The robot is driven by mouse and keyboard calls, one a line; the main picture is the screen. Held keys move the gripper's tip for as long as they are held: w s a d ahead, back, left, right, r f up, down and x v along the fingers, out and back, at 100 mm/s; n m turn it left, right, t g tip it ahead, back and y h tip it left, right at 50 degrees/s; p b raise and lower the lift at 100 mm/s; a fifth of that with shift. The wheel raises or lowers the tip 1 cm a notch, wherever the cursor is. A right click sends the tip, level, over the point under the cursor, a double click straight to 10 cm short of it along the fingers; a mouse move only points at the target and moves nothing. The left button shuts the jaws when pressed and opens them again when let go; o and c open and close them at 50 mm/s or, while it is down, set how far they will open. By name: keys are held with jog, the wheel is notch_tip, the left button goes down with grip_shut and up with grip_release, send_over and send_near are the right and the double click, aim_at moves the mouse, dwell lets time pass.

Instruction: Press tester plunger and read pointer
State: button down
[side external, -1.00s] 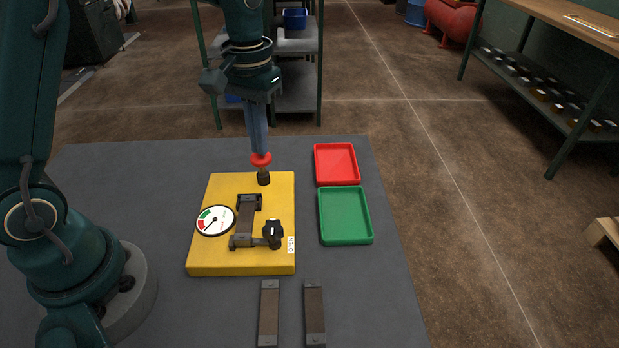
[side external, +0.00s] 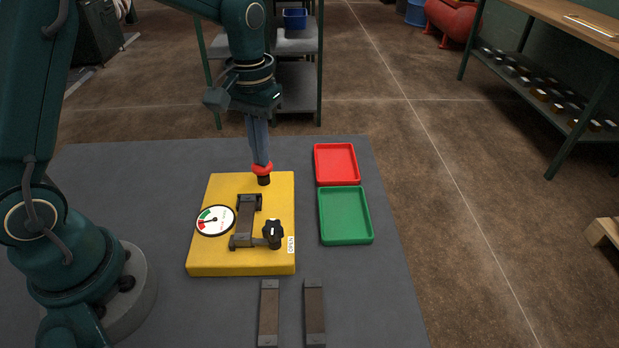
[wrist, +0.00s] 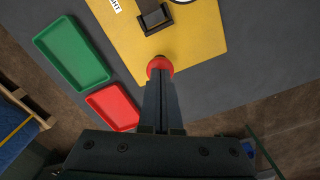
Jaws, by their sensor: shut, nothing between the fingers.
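My gripper (side external: 261,158) is shut, its fingertips pressing from above on the red plunger cap (side external: 262,168) at the far edge of the yellow tester (side external: 215,257). The cap sits low over its dark collar. In the wrist view the fingers (wrist: 160,82) meet the red cap (wrist: 160,65). A brown strip (side external: 246,221) lies between two dark holders on the tester. The white dial (side external: 220,226) has green and red zones on its left; its dark pointer appears to point left, near where the zones meet, but is too small to read exactly.
A red tray (side external: 357,165) and a green tray (side external: 368,222) lie empty right of the tester. Two more brown strips (side external: 269,312) (side external: 314,312) lie in front of it. Bare grey mat surrounds the tester.

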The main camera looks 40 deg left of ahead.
dwell(0.3)
notch_tip(320, 180, up, 9)
dwell(1.0)
jog(key=shift+r, duration=0.1)
jog(key=s+d+r+m+t, duration=0.1)
jog(key=s+d+r+t, duration=0.15)
jog(key=s+r, duration=0.45)
jog(key=s+f+m+t, duration=0.2)
jog(key=s+f+t, duration=0.1)
jog(key=s+f, duration=0.4)
jog(key=shift+s+d+f, duration=0.3)
jog(key=shift+d+f, duration=0.1)
